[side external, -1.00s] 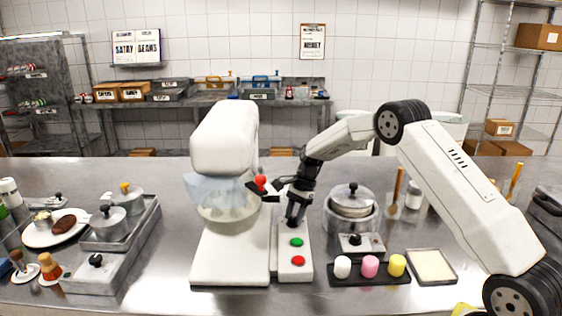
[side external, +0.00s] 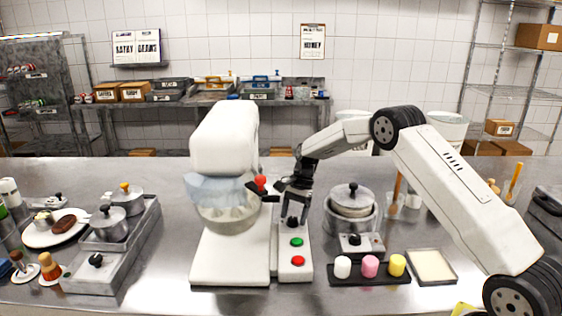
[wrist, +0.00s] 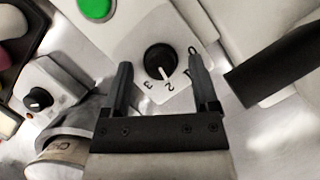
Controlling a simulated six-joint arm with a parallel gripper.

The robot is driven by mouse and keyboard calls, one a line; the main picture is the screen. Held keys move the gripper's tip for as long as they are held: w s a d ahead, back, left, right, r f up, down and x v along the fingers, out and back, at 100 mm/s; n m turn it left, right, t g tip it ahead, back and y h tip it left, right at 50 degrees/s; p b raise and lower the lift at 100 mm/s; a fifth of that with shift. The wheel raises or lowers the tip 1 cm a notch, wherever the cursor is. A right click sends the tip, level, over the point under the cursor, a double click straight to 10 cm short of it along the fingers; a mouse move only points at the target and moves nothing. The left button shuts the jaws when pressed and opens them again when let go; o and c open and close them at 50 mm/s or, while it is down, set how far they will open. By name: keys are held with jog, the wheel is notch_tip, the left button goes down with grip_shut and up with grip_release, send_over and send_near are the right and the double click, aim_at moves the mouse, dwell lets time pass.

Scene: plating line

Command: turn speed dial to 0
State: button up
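The speed dial (wrist: 160,60) is a round black knob with a white mark, on a white control panel (wrist: 125,38) printed 0 to 3. In the wrist view its mark points down toward the 2. My gripper (wrist: 160,66) is open, with one finger on each side of the dial; I cannot tell whether either finger touches it. In the side view my gripper (side external: 293,208) reaches down over the dial (side external: 292,222), at the panel's far end beyond the green button (side external: 296,242) and red button (side external: 298,260).
The white mixer (side external: 225,140) with its bowl stands left of the panel, its red-knobbed lever (side external: 261,183) close to my gripper. A steel pot (side external: 351,212) and a small box with a black knob (side external: 354,240) stand right. A black tray (side external: 371,279) holds coloured pieces in front.

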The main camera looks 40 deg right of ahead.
dwell(0.3)
jog(key=v, duration=0.7)
jog(key=shift+r, duration=0.4)
jog(key=shift+d, duration=0.1)
jog(key=m+t, duration=0.1)
jog(key=m, duration=0.1)
jog(key=s+m, duration=0.1)
jog(key=m, duration=0.1)
jog(key=shift+s+m+t, duration=0.2)
jog(key=shift+m+t, duration=0.1)
jog(key=shift+t, duration=0.1)
jog(key=shift+f, duration=0.1)
jog(key=shift+x, duration=3.9)
